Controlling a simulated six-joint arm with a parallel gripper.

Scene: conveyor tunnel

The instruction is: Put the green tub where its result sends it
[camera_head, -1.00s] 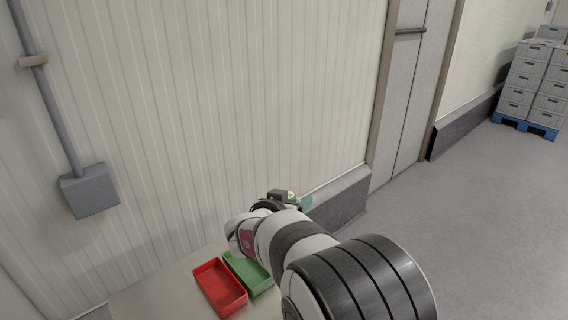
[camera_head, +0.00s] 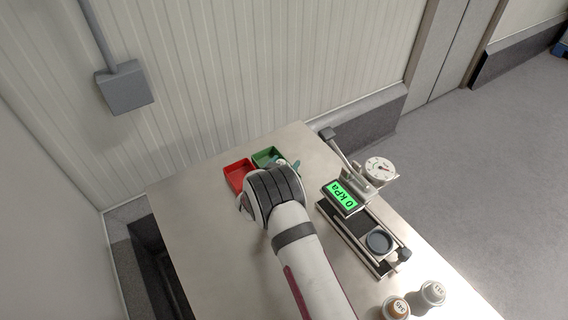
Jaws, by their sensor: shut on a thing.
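My gripper (camera_head: 284,164) is at the far end of the table, beyond my arm's wrist, by the green tray (camera_head: 263,153). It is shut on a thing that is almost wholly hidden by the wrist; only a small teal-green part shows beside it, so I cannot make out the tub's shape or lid. The green tray lies behind and left of the gripper, and the red tray (camera_head: 235,170) lies left of it. The pressure tester's display (camera_head: 340,199) is lit green and reads 0 kPa. Its round dark cup (camera_head: 379,242) looks empty.
A dial gauge (camera_head: 380,169) and lever stand on the tester, right of my arm. An orange-topped tub (camera_head: 395,308) and a grey-topped tub (camera_head: 432,293) stand at the near right. The steel table (camera_head: 205,240) is clear on the left. A ribbed wall rises behind.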

